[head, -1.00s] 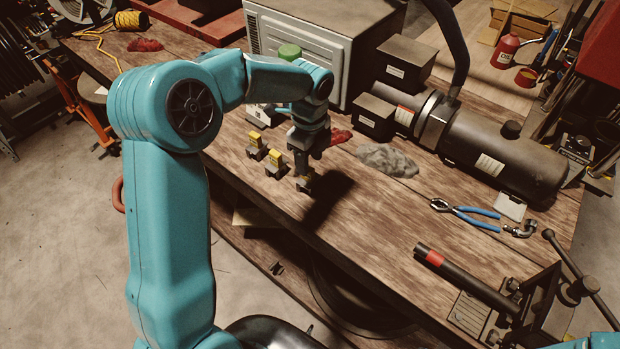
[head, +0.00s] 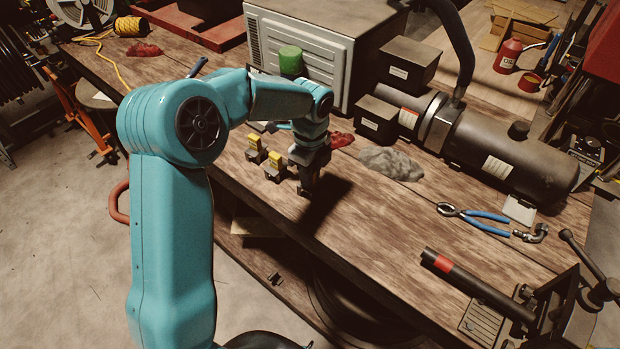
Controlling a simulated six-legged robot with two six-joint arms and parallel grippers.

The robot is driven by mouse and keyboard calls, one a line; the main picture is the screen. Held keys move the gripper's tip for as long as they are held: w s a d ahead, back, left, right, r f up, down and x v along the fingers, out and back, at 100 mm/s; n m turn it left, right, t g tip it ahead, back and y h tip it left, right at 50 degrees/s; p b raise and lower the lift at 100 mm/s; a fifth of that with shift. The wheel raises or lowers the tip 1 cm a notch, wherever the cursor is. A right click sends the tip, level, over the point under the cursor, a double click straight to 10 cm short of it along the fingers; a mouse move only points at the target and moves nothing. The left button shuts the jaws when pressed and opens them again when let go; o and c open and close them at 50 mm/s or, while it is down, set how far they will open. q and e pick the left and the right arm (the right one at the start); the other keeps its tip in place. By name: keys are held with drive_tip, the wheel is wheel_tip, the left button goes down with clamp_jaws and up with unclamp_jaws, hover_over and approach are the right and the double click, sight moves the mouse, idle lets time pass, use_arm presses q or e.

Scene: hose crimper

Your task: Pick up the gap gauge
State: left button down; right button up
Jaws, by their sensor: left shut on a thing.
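My left gripper (head: 305,188) points down over the bench near its front edge. It is shut on a small dark block (head: 304,192), mostly hidden by the fingers, at or just above the wood. Two similar dark blocks with yellow tops stand just left of it, a nearer one (head: 276,166) and a farther one (head: 255,149). I cannot tell for sure which thing is the gap gauge. A small pale plate (head: 519,210) lies by the pliers at the right. My right gripper is out of view.
Blue-handled pliers (head: 473,214) and an elbow fitting (head: 532,233) lie at the right. A black bar with a red band (head: 478,284) lies nearer. A grey rag (head: 390,163) and black cylinder machine (head: 510,155) are behind. Wood between gripper and bar is clear.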

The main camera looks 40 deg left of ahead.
use_arm(q)
drive_tip(key=shift+r, duration=0.1)
wheel_tip(320, 180, up, 8)
drive_tip(key=p, duration=0.6)
wheel_tip(320, 180, up, 12)
drive_tip(key=shift+s, duration=0.15)
